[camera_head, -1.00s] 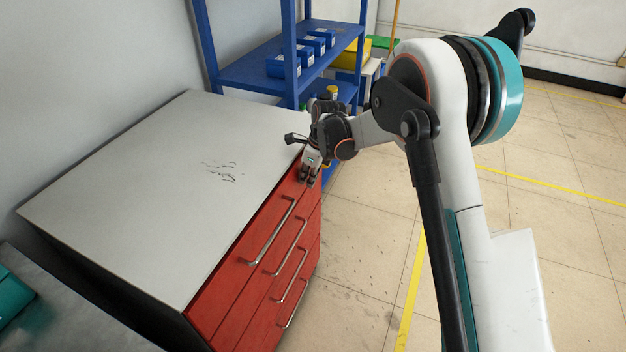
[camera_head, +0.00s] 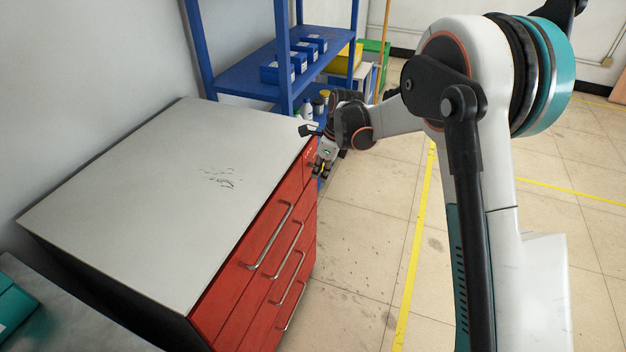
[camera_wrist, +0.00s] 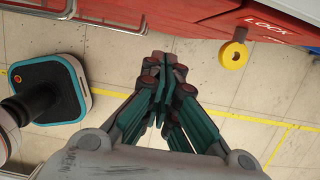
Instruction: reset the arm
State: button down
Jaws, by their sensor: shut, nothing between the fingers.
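My gripper (camera_head: 322,168) is beside the front right corner of the red drawer cabinet (camera_head: 262,262), a little below its grey top. In the wrist view my gripper (camera_wrist: 166,72) has its fingers together, with nothing between them. The cabinet's red front (camera_wrist: 190,12) runs along the top of that view, apart from the fingertips. My arm reaches in from the right in the head view, bent at the elbow.
A yellow round knob (camera_wrist: 233,55) by the LOCK label sits near my fingers. A blue shelf (camera_head: 262,78) with blue bins (camera_head: 290,65) stands behind the cabinet. A pale tiled floor (camera_head: 365,235) with yellow lines is open to the right.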

jog(key=s+d+r+n+t+h, duration=0.1)
jog(key=s+d+r+n+t, duration=0.1)
jog(key=s+d+r+n, duration=0.55)
jog(key=s+d+r+n+t, duration=0.1)
jog(key=s+d+r+n, duration=0.3)
jog(key=s+r, duration=0.7)
jog(key=s+d+n+t, duration=0.1)
jog(key=s+d+n, duration=0.1)
jog(key=s, duration=0.3)
jog(key=s+d+n+t+h, duration=0.1)
jog(key=s+d+n, duration=0.2)
jog(key=s+n, duration=0.2)
jog(key=s+d+r+n+t, duration=0.1)
jog(key=s+d+n, duration=0.2)
jog(key=s, duration=0.4)
jog(key=shift+d+h+p, duration=0.25)
jog(key=shift+h+p, duration=0.05)
jog(key=shift+p, duration=0.1)
jog(key=shift+r+n, duration=0.1)
jog(key=shift+n, duration=0.15)
